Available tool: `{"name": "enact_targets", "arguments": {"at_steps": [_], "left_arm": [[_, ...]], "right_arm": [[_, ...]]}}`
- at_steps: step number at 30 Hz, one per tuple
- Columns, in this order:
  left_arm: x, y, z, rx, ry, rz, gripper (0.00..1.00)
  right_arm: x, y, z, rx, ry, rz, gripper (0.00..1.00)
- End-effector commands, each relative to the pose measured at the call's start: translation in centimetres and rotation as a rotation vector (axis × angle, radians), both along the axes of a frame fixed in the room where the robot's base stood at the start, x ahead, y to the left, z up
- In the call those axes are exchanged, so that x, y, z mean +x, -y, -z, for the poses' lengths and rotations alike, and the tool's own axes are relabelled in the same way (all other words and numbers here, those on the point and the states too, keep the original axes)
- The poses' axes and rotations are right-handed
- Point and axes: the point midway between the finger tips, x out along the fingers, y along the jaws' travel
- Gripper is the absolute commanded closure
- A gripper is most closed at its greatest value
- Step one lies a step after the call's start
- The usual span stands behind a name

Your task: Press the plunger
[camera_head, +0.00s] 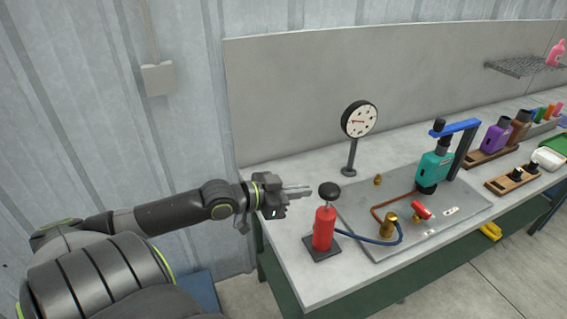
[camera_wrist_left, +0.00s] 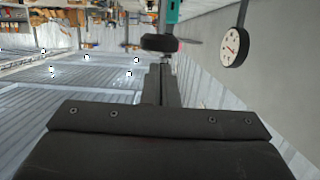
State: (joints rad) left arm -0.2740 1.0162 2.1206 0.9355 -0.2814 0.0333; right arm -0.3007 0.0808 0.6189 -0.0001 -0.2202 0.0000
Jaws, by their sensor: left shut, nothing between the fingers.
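A red pump (camera_head: 324,229) stands upright on a dark square base near the bench's front left. Its plunger has a black round knob (camera_head: 330,190) on a thin rod, raised above the red body. The knob also shows in the left wrist view (camera_wrist_left: 160,43), just beyond the fingertips. My left gripper (camera_head: 308,190) is shut and empty, to the left of the knob at about its height. In the head view a small gap shows between the fingertips and the knob. My right gripper is not in view.
A blue hose (camera_head: 372,241) runs from the pump to a brass fitting (camera_head: 389,226) on a metal plate (camera_head: 455,207). A dial gauge (camera_head: 359,119) on a stand is behind. A teal device (camera_head: 434,168) stands further right. The bench's left end (camera_head: 272,205) is bare.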

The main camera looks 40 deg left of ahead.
Motion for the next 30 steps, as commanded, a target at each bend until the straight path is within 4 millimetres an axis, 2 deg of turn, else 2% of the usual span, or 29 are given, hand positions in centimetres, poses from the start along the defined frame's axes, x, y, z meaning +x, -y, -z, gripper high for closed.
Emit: {"name": "enact_targets", "arguments": {"at_steps": [3, 10, 30], "left_arm": [[-1.6, -0.6, -0.6, 0.002, -0.005, 0.003, 1.0], [-3.3, -1.3, -1.1, 0.0, -0.003, 0.001, 1.0], [-3.7, -1.4, -1.1, -0.002, 0.0, 0.002, 1.0]], "right_arm": [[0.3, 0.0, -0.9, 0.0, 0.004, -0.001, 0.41], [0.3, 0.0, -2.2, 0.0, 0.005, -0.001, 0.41], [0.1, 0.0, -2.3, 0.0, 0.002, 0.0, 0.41]]}}
